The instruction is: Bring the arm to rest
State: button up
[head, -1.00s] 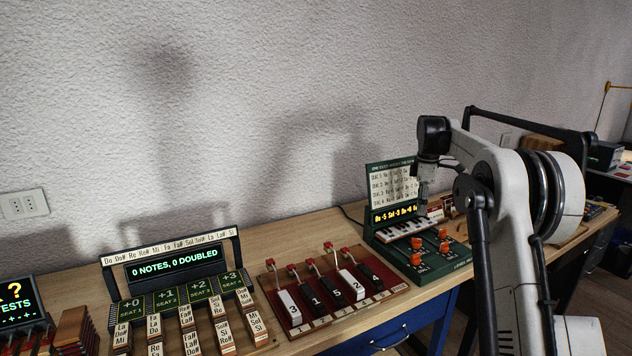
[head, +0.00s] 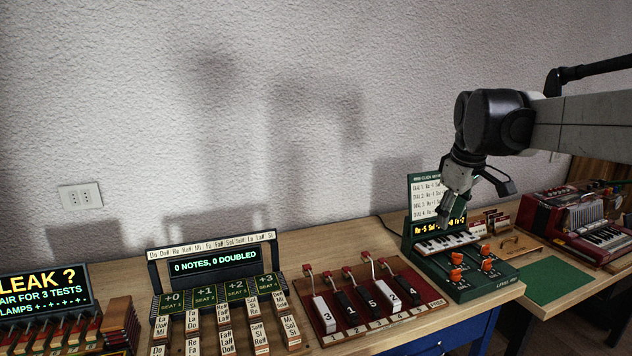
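My gripper (head: 448,212) hangs from the black wrist of my arm at the right of the head view. It points down and slightly left, in front of the green console (head: 466,286) with the small keyboard and orange knobs. From this view it overlaps the console's amber display. I cannot tell the gap between gripper and console. The fingers are small and dark against the console, so their opening is unclear. I see nothing hanging from them.
A red board (head: 352,318) with numbered keys lies left of the console. A note display (head: 212,262) with several labelled blocks stands further left, beside a leak-test panel (head: 42,290). A red accordion (head: 578,226) and green mat (head: 545,281) are at right.

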jog(key=s+a+f+m+t, duration=0.1)
jog(key=s+a+f+m, duration=0.1)
jog(key=s, duration=0.7)
jog(key=s+a+f+m+t, duration=0.1)
jog(key=s+a+f, duration=0.3)
jog(key=s, duration=0.5)
jog(key=s+a+f+m+t, duration=0.1)
jog(key=s+a+f+m, duration=0.2)
jog(key=s+f, duration=0.3)
jog(key=s+m, duration=0.1)
jog(key=s, duration=0.2)
jog(key=shift+s+a+t+y, duration=0.2)
jog(key=shift+s+t+y, duration=0.1)
jog(key=shift+s+t, duration=0.1)
